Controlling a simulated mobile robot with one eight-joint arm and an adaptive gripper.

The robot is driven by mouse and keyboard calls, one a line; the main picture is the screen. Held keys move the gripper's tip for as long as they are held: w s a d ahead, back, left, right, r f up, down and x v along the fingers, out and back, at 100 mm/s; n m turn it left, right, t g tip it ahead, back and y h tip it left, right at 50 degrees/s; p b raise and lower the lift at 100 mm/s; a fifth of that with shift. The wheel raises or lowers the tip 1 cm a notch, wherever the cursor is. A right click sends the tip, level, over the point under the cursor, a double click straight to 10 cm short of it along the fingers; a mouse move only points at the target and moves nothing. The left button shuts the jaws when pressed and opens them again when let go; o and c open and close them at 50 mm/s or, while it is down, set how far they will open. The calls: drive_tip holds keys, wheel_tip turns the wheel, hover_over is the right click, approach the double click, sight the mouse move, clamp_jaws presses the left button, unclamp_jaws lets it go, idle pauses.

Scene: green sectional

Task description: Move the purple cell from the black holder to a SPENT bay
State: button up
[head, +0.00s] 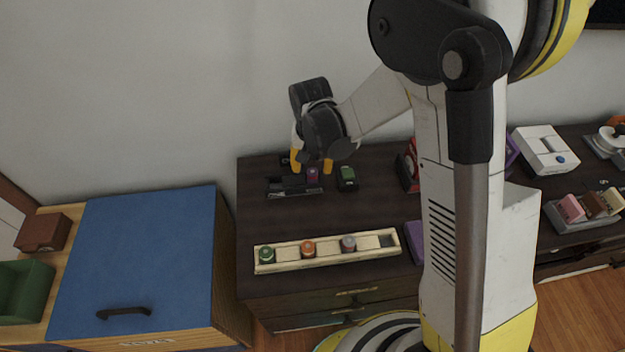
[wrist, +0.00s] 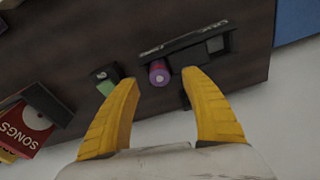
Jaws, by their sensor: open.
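The purple cell (head: 312,174) is at the black holder (head: 290,193) on the dark cabinet top. In the wrist view the purple cell (wrist: 158,73) lies between my finger tips, beside the labelled strip of the black holder (wrist: 197,38). My gripper (head: 312,166) is open above the cell, one yellow finger to each side; in the wrist view my gripper (wrist: 160,82) shows no contact with it. A cream tray (head: 328,262) nearer the front holds a green, an orange and a grey cell, with a dark square at its right end. I cannot read any SPENT label.
A small black box with a green top (head: 347,174) stands close right of the holder. A red item (head: 410,168) is further right, partly behind my arm. A blue-lidded chest (head: 140,260) is at left. The cabinet top between holder and tray is clear.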

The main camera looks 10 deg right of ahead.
sight(312, 172)
drive_tip(key=f, duration=0.1)
drive_tip(key=f+b, duration=0.1)
drive_tip(key=f, duration=0.2)
drive_tip(key=shift+w+d+b, duration=0.1)
drive_tip(key=shift+w+b, duration=0.2)
drive_tip(key=shift+b, duration=0.05)
drive_tip(key=shift+r, duration=0.1)
clamp_jaws()
drive_tip(key=shift+r, duration=0.1)
